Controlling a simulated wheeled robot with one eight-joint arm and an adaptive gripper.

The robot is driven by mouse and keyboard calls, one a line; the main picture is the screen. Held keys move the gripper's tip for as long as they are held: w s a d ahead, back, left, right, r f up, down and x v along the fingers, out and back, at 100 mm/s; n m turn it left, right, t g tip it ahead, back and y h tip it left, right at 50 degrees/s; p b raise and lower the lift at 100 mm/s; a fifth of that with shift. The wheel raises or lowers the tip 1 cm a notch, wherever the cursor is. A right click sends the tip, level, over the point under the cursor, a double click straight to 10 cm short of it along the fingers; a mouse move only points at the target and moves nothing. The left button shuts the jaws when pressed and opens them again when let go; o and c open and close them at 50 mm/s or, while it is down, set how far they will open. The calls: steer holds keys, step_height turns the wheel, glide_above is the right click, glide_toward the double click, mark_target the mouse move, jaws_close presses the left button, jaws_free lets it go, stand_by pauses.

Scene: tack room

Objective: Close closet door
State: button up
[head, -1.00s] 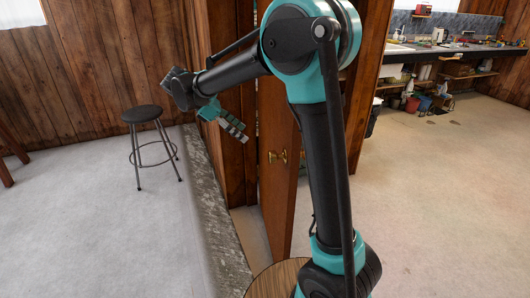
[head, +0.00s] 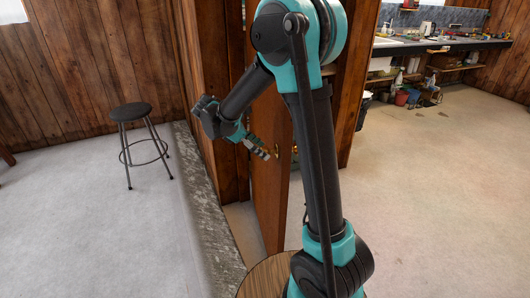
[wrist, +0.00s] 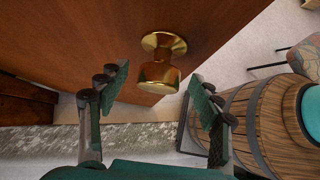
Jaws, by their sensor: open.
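The closet door (head: 268,196) is a brown wooden panel that stands ajar, seen nearly edge-on in the head view. In the wrist view the door (wrist: 90,35) fills the upper left. Its brass knob (wrist: 160,72) sticks out from the door near the centre of that view. My gripper (wrist: 157,100) is open, with one finger on each side below the knob, and does not appear to grip it. In the head view my gripper (head: 262,153) is close to the door's face at knob height.
A black-topped stool (head: 132,112) stands on the light floor at left. A grey stone-like strip (head: 205,200) runs along the floor left of the door. A workbench (head: 440,45) with items beneath is at the back right. The right floor (head: 430,200) is open.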

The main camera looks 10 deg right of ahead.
steer(key=shift+x, duration=1.15)
steer(key=shift+c, duration=0.5)
steer(key=shift+d, duration=0.1)
jaws_close()
